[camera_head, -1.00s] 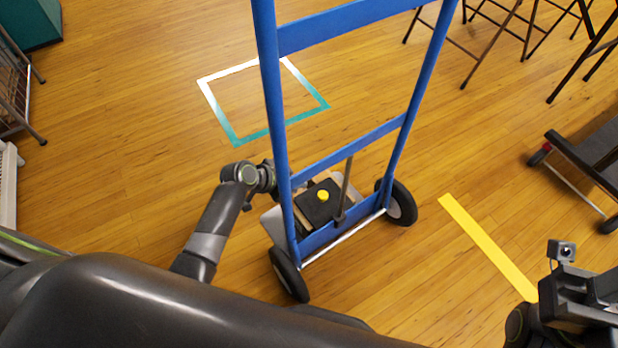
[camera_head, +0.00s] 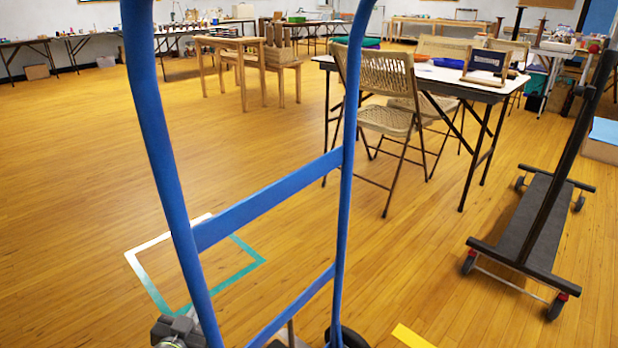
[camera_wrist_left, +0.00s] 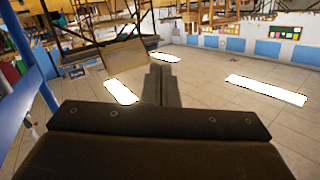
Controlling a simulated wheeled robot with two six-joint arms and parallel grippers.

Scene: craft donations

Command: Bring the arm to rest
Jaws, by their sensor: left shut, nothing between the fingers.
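My left gripper (camera_wrist_left: 160,84) shows in the left wrist view with its two fingers together and nothing between them. The room appears upside down behind it, with a tiled ceiling and bright light panels. In the head view only a grey part of my left arm (camera_head: 178,331) shows at the bottom edge, beside the left upright of a blue hand truck (camera_head: 262,205). The gripper's fingers cannot be made out there. My right gripper is out of both views.
The blue hand truck stands close in front of me. A taped square (camera_head: 250,262) is on the floor behind it. A dark wheeled rack (camera_head: 530,222) stands at right. A table (camera_head: 440,78) with folding chairs (camera_head: 385,118) is farther back. Floor at left is clear.

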